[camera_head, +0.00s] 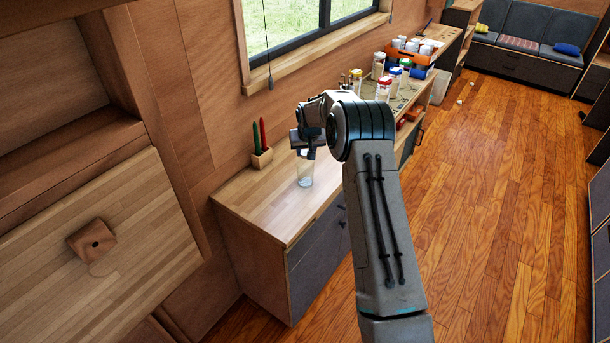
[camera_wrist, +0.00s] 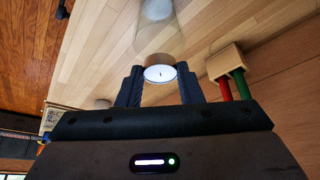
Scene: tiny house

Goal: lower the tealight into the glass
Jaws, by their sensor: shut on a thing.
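The tealight (camera_wrist: 160,74), a small white candle with a dark wick, is held between the two fingers of my gripper (camera_wrist: 160,86) in the wrist view. The clear glass (camera_head: 305,176) stands upright on the wooden counter (camera_head: 265,207), and my gripper (camera_head: 304,151) is just above it in the head view. In the wrist view the glass (camera_wrist: 157,30) shows just beyond the tealight, overlapping it in the picture. I cannot tell whether the tealight is above the rim or partly inside. The tealight is hard to make out in the head view.
A wooden block with red and green candles (camera_head: 262,158) stands beside the glass, near the wall. Several jars (camera_head: 384,88) and an orange crate (camera_head: 409,56) stand farther along the counter. The counter in front of the glass is clear.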

